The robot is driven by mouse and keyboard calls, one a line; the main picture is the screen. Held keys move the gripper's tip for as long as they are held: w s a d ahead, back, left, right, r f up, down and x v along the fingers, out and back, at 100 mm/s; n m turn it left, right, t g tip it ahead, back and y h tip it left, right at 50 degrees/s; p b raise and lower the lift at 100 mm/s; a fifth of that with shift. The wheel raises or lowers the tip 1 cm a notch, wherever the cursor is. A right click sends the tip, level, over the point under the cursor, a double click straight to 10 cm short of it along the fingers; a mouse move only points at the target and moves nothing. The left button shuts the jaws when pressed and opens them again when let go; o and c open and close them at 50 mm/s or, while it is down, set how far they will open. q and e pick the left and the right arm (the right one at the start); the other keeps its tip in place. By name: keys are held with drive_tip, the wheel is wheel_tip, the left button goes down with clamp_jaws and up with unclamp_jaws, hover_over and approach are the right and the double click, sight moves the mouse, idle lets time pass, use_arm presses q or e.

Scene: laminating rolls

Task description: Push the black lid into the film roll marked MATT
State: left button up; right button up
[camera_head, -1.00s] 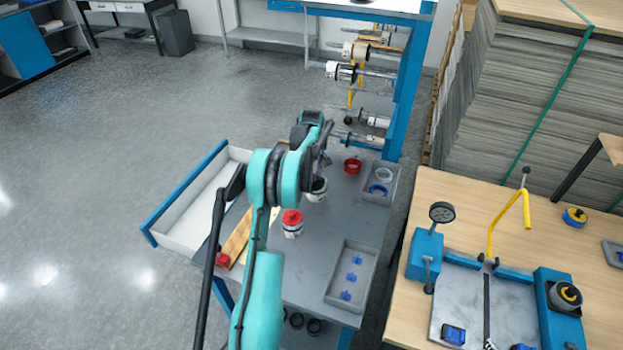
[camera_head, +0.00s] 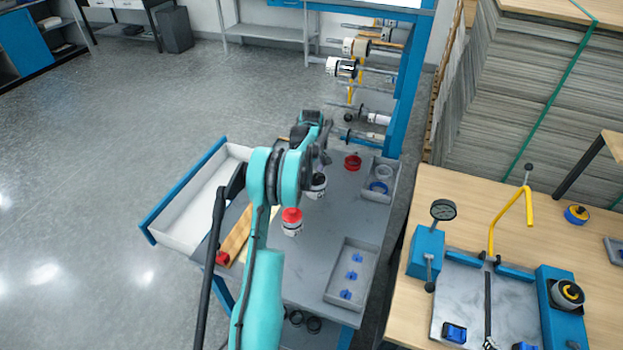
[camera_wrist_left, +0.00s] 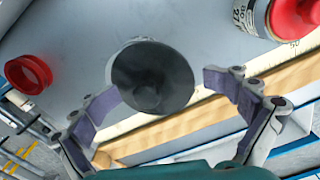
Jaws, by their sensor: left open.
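In the left wrist view a round black lid (camera_wrist_left: 152,78) faces me between the spread fingers of my open left gripper (camera_wrist_left: 160,86). A pale rim shows behind its upper edge, and the lid hides most of what is beneath. I cannot tell how deep it sits. In the head view my left gripper (camera_head: 322,160) is above a white film roll (camera_head: 318,188) standing on the grey table, and my arm partly covers it. Its marking is not readable there. Another white roll with a red lid (camera_head: 292,222) stands nearer; it also shows in the left wrist view (camera_wrist_left: 268,14).
A red ring (camera_head: 353,163) lies behind the roll. A tray with rings (camera_head: 396,186) and a tray with blue pieces (camera_head: 328,296) are on the right. A wooden strip (camera_head: 237,236) and an open drawer (camera_head: 172,206) are on the left.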

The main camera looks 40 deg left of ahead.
sight(311, 175)
use_arm(q)
drive_tip(key=shift+r, duration=0.1)
wheel_tip(311, 175, up, 12)
drive_tip(key=s+d+r+m+t, duration=0.25)
drive_tip(key=d+r+m, duration=0.35)
drive_tip(key=d, duration=0.6)
drive_tip(key=s+d+r+m+b, duration=0.2)
drive_tip(key=s+d+r+m, duration=0.15)
drive_tip(key=s+d, duration=0.55)
drive_tip(key=s+d+f+m+t, duration=0.2)
drive_tip(key=s+d+f+m, duration=0.2)
drive_tip(key=s+d, duration=0.2)
drive_tip(key=s+d+f+m+t, duration=0.2)
drive_tip(key=s+d+f+m, duration=0.2)
drive_tip(key=s+d, duration=0.3)
drive_tip(key=shift+s+d+t+b, duration=0.15)
drive_tip(key=shift+s+t+b, duration=0.25)
drive_tip(key=shift+s, duration=0.7)
drive_tip(key=shift+m, duration=0.25)
